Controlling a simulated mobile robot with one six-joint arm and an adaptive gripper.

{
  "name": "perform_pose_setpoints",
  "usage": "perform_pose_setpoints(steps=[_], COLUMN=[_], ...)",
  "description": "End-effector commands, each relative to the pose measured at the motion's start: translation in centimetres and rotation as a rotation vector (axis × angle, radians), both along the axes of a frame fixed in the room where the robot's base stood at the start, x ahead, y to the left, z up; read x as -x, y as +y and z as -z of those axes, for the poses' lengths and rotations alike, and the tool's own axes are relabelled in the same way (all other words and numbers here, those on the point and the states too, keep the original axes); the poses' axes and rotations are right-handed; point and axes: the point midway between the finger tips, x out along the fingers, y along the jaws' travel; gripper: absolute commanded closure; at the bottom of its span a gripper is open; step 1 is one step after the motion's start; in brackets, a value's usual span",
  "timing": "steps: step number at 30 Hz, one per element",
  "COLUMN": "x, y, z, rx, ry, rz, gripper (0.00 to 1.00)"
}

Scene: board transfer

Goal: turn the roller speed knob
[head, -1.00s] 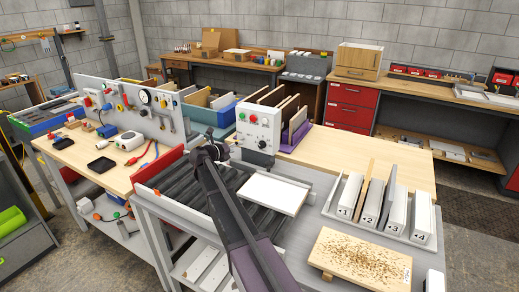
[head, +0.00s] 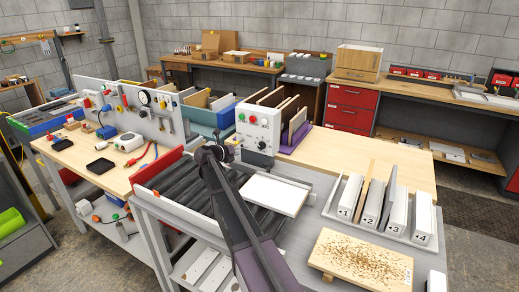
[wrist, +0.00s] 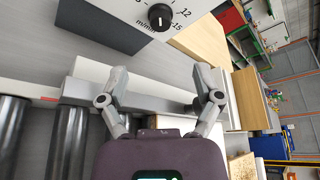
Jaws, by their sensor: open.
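The roller speed knob (wrist: 160,17) is round and black with a white pointer line, on the white face of the control box (wrist: 120,12), at the top of the wrist view. Scale marks 12 and 15 and "m/min" are printed around it. In the head view the control box (head: 258,128) stands upright behind the rollers. My gripper (wrist: 160,78) is open and empty, its two fingers spread below the knob in the picture and apart from it. In the head view my gripper (head: 232,149) is in front of the box's left side, small and partly hidden by my wrist.
Dark conveyor rollers (head: 190,185) lie below my arm. A white board (head: 273,194) lies at their right end. A rack of numbered slots (head: 388,232) and a speckled board (head: 360,262) are at the right. A tool panel (head: 150,108) stands at the left.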

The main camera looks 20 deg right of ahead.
Motion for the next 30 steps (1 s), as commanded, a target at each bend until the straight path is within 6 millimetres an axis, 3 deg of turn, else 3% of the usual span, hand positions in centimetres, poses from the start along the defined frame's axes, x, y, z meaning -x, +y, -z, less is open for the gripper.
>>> perform_pose_setpoints(steps=[18,30], x=[-3.4,-4.0], y=[-8.2,-9.9], z=[2.6,3.0], rx=[0.001,0.001], ry=[0.0,0.0], rz=[0.001,-0.001], gripper=[0.17,0.17])
